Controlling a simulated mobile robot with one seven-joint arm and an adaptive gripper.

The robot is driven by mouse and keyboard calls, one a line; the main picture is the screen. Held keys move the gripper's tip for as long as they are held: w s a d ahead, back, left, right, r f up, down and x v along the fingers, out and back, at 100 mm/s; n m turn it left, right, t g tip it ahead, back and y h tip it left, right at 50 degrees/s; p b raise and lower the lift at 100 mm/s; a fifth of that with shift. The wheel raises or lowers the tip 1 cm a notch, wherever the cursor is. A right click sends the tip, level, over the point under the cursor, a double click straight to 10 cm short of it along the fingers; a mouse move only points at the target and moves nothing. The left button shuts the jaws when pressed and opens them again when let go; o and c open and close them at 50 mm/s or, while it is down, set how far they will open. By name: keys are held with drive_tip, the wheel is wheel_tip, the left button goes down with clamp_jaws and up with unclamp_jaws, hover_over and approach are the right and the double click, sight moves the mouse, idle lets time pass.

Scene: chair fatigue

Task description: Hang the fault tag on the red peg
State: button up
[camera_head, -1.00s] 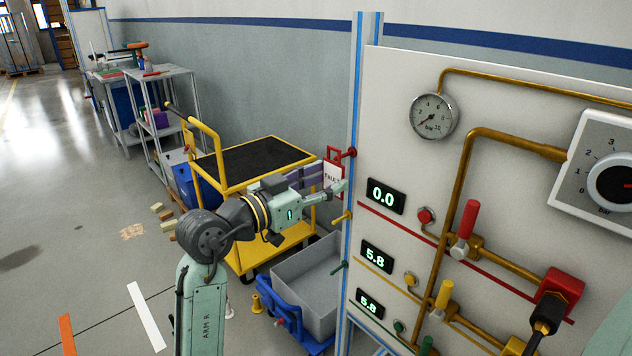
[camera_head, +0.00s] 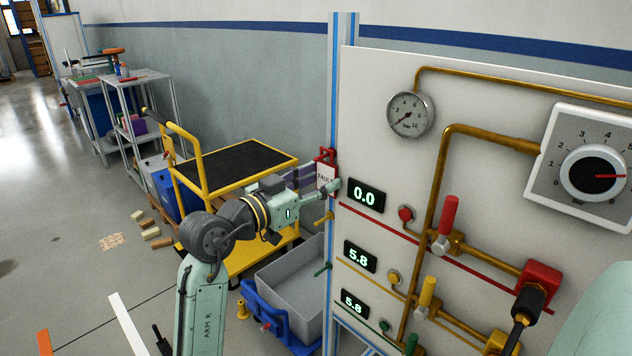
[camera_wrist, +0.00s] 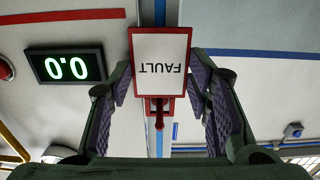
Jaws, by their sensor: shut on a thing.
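The fault tag (camera_head: 326,179) is a white card with a red frame and a red loop at its top. My gripper (camera_head: 321,187) is shut on it, at the blue-edged post on the panel's left side. In the wrist view the tag (camera_wrist: 160,62) is upside down between the two finger pads. The red peg (camera_wrist: 158,122) shows there at the tag's loop, overlapping it. I cannot tell whether the peg passes through the loop. In the head view the peg is hard to tell apart from the red loop.
The panel (camera_head: 385,65) carries gauges, pipes, valves and displays close to the right of my gripper. A yellow peg (camera_head: 323,219) and a green peg (camera_head: 323,269) stick out below. A yellow cart (camera_head: 215,190) and a grey bin (camera_head: 290,275) stand left and below.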

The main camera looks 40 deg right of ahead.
idle(0.3)
drive_tip(key=o, duration=0.9)
drive_tip(key=shift+a, duration=0.1)
drive_tip(key=a, duration=0.8)
drive_tip(key=s+a, duration=0.1)
drive_tip(key=a, duration=0.2)
drive_tip(key=shift+a, duration=0.4)
